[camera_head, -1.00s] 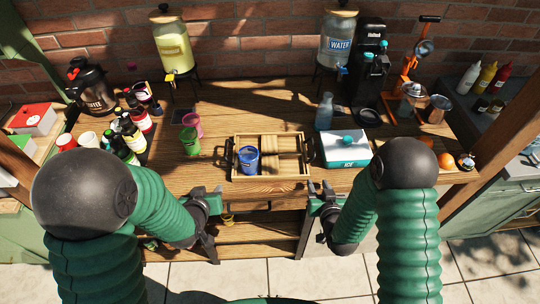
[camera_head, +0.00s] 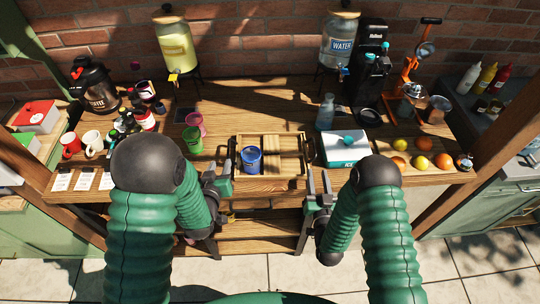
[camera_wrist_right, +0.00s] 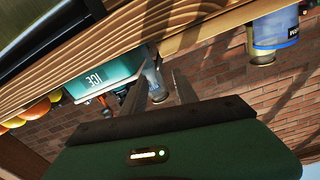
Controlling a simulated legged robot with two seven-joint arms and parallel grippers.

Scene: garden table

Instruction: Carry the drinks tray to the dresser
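The drinks tray is a light wooden tray (camera_head: 283,186) with slatted dividers and dark side handles, on the table's front middle. A blue cup (camera_head: 250,158) stands in its left front part. My left gripper (camera_head: 218,173) is just off the tray's front left corner, its fingers apart. My right gripper (camera_head: 318,178) is just off the front right corner, its fingers apart and empty. In the right wrist view this gripper (camera_wrist_right: 160,82) also shows open fingers with nothing between them. Neither gripper visibly touches the tray.
A teal and white ice box (camera_head: 345,150) stands close to the tray's right; it also shows in the right wrist view (camera_wrist_right: 105,76). Green (camera_head: 192,139) and pink (camera_head: 195,120) cups stand to its left. Fruit (camera_head: 422,163) lies at the right. The table behind the tray is mostly clear.

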